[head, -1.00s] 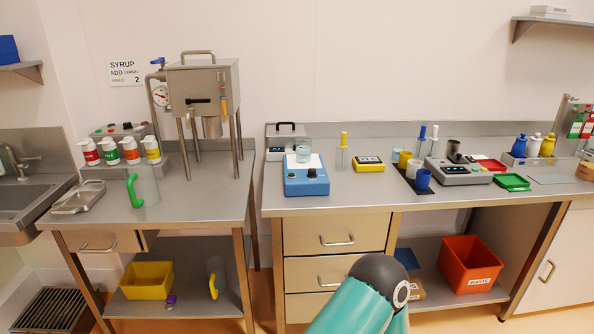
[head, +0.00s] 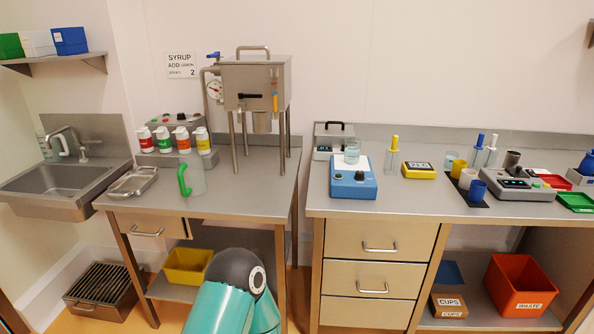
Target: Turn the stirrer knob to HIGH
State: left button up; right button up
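The blue stirrer (head: 353,181) stands on the right-hand steel bench, near its left end. A dark knob (head: 360,176) is on its front face; its setting is too small to read. A glass beaker (head: 352,152) with some pale liquid stands on the stirrer's white top plate. One of my teal arms shows at the bottom, below the benches and apart from the stirrer. Neither of my grippers is in view.
Behind the stirrer is a grey device with a black handle (head: 334,127). A yellow scale (head: 419,170) and a yellow-topped tool (head: 394,142) stand to its right. The bench front before the stirrer is clear. A gap separates the left bench (head: 240,200), which carries a steel hopper (head: 262,85).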

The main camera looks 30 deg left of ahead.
aim_at(359, 176)
jog(key=u, duration=0.8)
jog(key=i, duration=1)
jog(key=z, duration=0.05)
jog(key=k, duration=0.75)
jog(key=u, duration=0.2)
jog(key=i, duration=1)
